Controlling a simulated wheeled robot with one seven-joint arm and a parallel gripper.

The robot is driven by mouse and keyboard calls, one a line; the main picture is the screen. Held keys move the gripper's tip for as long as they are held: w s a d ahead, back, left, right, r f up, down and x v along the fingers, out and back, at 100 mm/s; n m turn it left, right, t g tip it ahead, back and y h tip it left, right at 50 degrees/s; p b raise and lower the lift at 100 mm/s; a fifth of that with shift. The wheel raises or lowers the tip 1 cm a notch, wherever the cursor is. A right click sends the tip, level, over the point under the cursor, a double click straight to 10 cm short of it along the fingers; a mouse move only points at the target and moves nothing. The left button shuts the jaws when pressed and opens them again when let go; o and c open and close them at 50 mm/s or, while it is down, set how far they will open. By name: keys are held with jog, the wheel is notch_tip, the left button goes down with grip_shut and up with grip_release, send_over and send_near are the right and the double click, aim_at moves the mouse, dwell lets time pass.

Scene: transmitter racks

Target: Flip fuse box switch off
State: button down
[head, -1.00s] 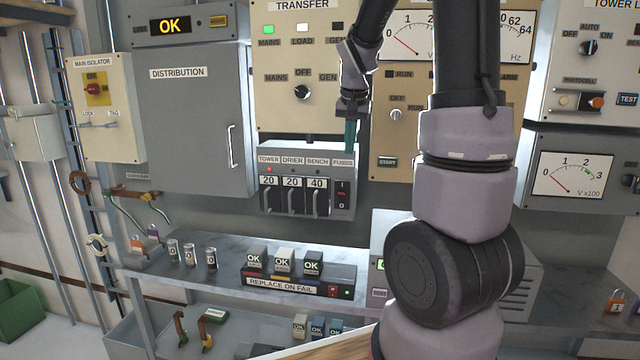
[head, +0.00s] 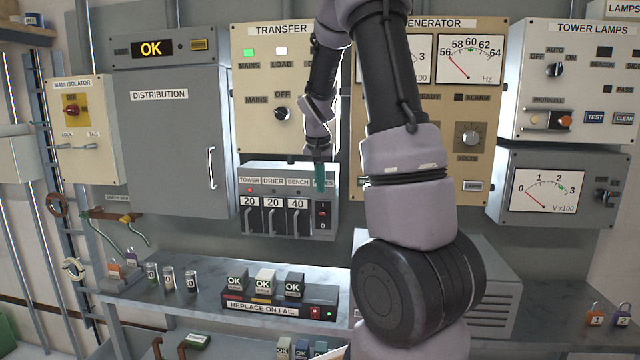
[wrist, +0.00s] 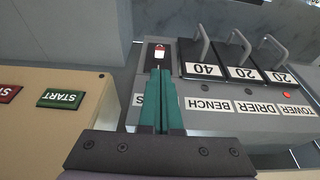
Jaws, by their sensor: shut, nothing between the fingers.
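The grey fuse box (head: 270,172) hangs on the wall below the transfer panel, with three handled fuses marked 20, 20 and 40. Its switch (head: 323,214), a dark plate with a small red and white rocker, is at the right end of its front. The switch (wrist: 160,52) also shows in the wrist view, where the box appears upside down. My gripper (head: 320,180) is shut and empty, with teal fingers in front of the FUSES label, just above the switch. In the wrist view the fingertips (wrist: 160,73) overlap the switch plate's edge; I cannot tell whether they touch.
A lit red lamp (wrist: 287,95) is above the TOWER fuse. The fuse handles (head: 298,222) stick out beside the switch. A shelf below holds several OK blocks (head: 265,282) and cans. The generator panel (head: 487,150) is to the right.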

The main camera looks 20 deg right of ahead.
aim_at(321, 202)
jog(key=x, duration=0.6)
jog(key=shift+w+f, duration=0.1)
jog(key=shift+f, duration=0.2)
jog(key=shift+a, duration=0.1)
